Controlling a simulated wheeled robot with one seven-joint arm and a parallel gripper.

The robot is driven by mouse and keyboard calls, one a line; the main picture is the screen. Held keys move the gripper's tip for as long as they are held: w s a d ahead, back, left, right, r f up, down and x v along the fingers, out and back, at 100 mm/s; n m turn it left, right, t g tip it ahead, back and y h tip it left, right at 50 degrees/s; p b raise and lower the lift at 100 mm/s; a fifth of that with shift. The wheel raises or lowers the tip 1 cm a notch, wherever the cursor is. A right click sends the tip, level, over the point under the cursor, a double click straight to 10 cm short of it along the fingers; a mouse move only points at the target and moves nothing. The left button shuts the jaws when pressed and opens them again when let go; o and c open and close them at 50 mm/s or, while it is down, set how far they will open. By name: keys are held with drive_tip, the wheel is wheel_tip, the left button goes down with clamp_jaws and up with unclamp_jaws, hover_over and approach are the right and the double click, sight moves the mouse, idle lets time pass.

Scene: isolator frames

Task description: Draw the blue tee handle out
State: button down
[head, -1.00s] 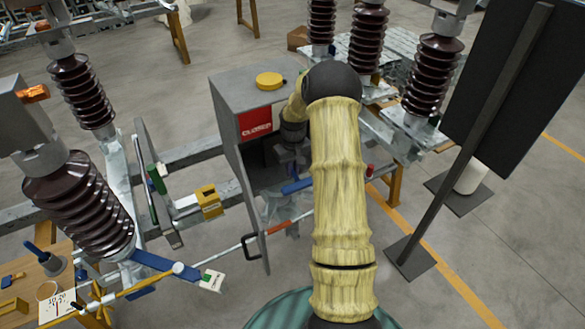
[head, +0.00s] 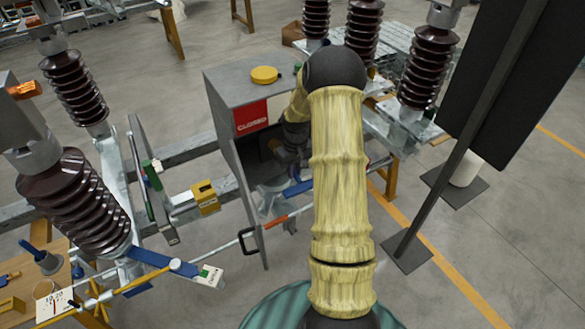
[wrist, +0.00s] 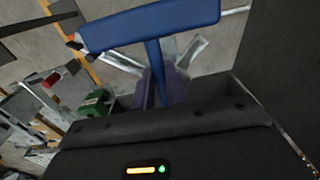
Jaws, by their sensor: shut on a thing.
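The blue tee handle (wrist: 150,24) crosses the top of the wrist view, a broad blue bar with a thin blue stem running down from it. The purple fingers of my gripper (wrist: 160,88) are shut on the stem, just below the bar. In the head view the blue handle (head: 298,187) shows at the open front of the grey cabinet (head: 235,82), beside my arm. My arm covers part of the cabinet's right side. The far end of the stem is hidden, so I cannot tell how deep it sits.
The cabinet has a red "CLOSED" sign (head: 251,117) and a yellow knob (head: 264,74) on top. A rod with an orange section (head: 276,222) crosses low in front. A dark panel (head: 510,100) stands at the right.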

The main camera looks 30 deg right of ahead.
sight(300, 180)
drive_tip(key=shift+s, duration=1.65)
